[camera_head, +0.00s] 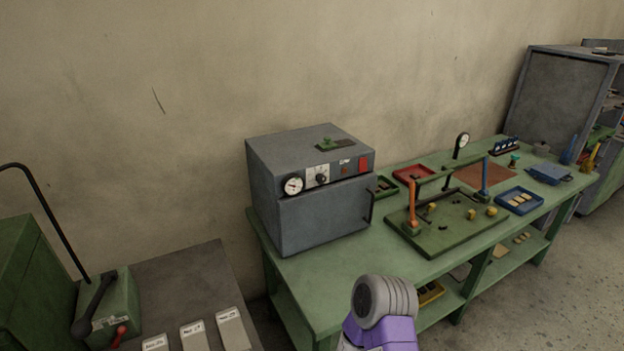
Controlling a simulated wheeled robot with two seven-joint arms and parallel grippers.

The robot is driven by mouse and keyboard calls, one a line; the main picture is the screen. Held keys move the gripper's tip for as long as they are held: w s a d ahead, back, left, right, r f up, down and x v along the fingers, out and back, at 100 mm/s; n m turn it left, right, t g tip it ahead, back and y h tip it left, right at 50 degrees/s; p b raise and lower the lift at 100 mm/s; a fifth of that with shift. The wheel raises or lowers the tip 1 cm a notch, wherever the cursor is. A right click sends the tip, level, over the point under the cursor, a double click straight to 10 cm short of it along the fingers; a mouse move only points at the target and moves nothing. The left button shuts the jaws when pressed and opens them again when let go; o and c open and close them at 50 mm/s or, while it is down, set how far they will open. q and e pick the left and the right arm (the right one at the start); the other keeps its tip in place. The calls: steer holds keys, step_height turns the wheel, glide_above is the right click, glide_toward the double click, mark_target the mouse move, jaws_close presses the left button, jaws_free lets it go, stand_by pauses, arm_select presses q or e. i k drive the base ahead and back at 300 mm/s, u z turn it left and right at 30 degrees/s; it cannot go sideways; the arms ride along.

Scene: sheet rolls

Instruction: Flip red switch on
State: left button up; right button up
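A red switch (363,163) sits at the right end of the front panel of a grey box-shaped oven (322,221). It is small in this view, and I cannot tell its position. The panel also carries a round gauge (293,185) and a dial (320,178). The oven's door below is shut, with a dark handle (371,205) on its right side. A grey and purple link of my own arm shows at the bottom middle, in front of the green bench. Neither gripper is in view.
The oven stands on a green bench (421,266) against the wall. Right of it are a green board (450,238) with posts, a red tray (413,174) and a blue tray (519,202). At lower left, a green device (116,300) has a black lever and red knob.

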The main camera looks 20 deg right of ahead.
mark_target(361, 166)
steer(key=k, duration=1.25)
steer(key=z, duration=0.9)
steer(key=i, duration=1.35)
steer(key=u, duration=0.65)
